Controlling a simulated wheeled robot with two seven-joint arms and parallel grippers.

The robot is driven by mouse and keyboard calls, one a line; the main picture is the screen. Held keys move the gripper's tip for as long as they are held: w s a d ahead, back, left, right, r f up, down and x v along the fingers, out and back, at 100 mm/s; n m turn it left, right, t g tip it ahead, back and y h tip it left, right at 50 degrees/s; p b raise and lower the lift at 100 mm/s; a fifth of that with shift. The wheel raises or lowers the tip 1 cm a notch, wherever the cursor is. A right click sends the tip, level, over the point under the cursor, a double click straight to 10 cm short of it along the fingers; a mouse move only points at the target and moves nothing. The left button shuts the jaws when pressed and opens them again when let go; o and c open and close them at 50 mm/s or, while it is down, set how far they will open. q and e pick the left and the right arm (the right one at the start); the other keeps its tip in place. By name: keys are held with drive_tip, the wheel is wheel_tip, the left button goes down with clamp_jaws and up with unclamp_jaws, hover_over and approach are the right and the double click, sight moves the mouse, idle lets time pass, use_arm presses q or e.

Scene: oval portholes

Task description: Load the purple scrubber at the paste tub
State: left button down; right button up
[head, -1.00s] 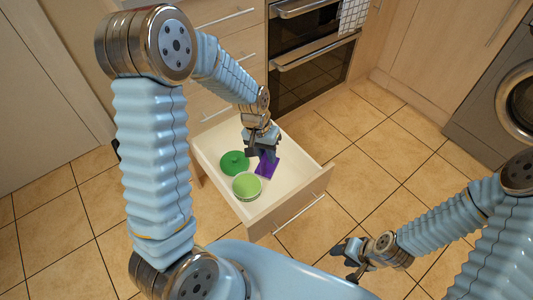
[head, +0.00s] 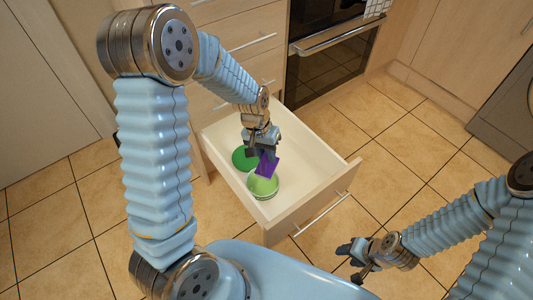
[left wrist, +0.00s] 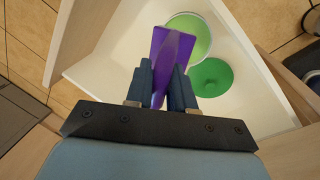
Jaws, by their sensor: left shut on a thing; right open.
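The purple scrubber (head: 268,166) is held between the fingers of my left gripper (head: 262,152), which is shut on it. In the left wrist view the scrubber (left wrist: 168,55) points out past the fingertips and overlaps the tub's edge; whether it touches the paste I cannot tell. The round paste tub (head: 262,192), with light green contents, stands in the open drawer, just below the scrubber in the head view. It also shows in the left wrist view (left wrist: 203,32). My right gripper (head: 350,262) is open and empty, outside the drawer at right.
A dark green round lid-like disc (head: 240,161) lies in the drawer beside the tub. The white drawer (head: 310,165) has walls around these things, and its right part is bare. An oven (head: 335,60) stands behind. Tiled floor (head: 400,130) is clear at right.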

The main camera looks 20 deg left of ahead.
use_arm(q)
drive_tip(key=f+b, duration=0.1)
drive_tip(key=a+f+n+b, duration=0.1)
drive_tip(key=shift+w+a+n+b, duration=0.15)
drive_tip(key=shift+w+n+b, duration=0.15)
drive_tip(key=shift+w, duration=0.1)
drive_tip(key=shift+w+a+f+n+b, duration=0.1)
drive_tip(key=shift+a+f+n+b, duration=0.15)
drive_tip(key=shift+f+b, duration=0.35)
drive_tip(key=shift+a+f+n+b, duration=0.1)
drive_tip(key=shift+f+n+b, duration=0.25)
drive_tip(key=shift+f, duration=0.3)
drive_tip(key=shift+f+t+b, duration=0.3)
drive_tip(key=shift+f+b, duration=0.15)
drive_tip(key=shift+f, duration=0.2)
wheel_tip(320, 180, down, 6)
drive_tip(key=b, duration=0.4)
drive_tip(key=shift+r, duration=0.25)
use_arm(e)
wheel_tip(320, 180, down, 11)
drive_tip(key=shift+f, duration=0.15)
use_arm(q)
drive_tip(key=shift+f+b, duration=0.55)
use_arm(e)
drive_tip(key=shift+w+d+f, duration=0.1)
drive_tip(key=shift+f, duration=0.2)
